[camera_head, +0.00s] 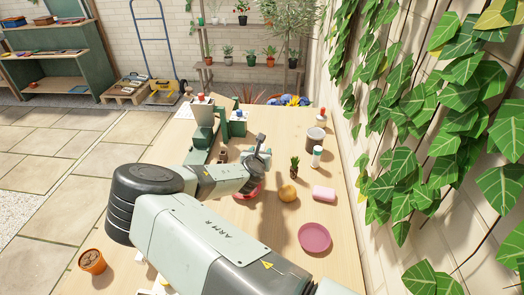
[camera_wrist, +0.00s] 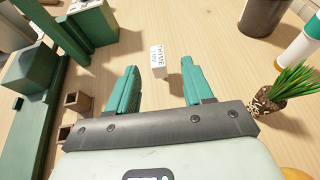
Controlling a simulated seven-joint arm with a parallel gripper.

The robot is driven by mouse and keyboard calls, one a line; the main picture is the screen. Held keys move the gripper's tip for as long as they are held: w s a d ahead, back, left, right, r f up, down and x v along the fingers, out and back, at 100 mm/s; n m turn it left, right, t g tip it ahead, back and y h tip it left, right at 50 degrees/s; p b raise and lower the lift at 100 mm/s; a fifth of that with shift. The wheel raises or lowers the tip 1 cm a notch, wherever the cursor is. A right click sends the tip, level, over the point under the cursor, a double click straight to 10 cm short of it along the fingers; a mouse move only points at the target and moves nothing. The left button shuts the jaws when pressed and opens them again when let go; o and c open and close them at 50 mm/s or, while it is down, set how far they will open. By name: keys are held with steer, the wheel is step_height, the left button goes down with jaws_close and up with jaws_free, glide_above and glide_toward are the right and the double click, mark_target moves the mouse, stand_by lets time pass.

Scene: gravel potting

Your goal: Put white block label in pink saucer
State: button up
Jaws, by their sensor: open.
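The white block label (camera_wrist: 157,62), with dark printed letters, stands on the wooden table in the wrist view. My gripper (camera_wrist: 159,67) is open, and the label appears between its two green fingertips without visible contact. I cannot tell the exact height of the fingers above the table. In the head view my gripper (camera_head: 260,148) is over the middle of the table, and I cannot make out the label there. The pink saucer (camera_head: 314,238) lies empty on the near right of the table, clear of my gripper.
A small grassy plant (camera_wrist: 281,88) is right of my gripper. A reddish dish (camera_head: 248,192) is partly hidden under my arm. Green equipment (camera_head: 204,117) stands at the back left.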

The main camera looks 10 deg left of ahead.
mark_target(261, 150)
steer(key=shift+f+x, duration=0.15)
steer(key=shift+x, duration=1.25)
steer(key=shift+f+x, duration=0.2)
steer(key=shift+x, duration=1.25)
steer(key=shift+s+a, duration=0.15)
steer(key=shift+a, duration=0.05)
jaws_close()
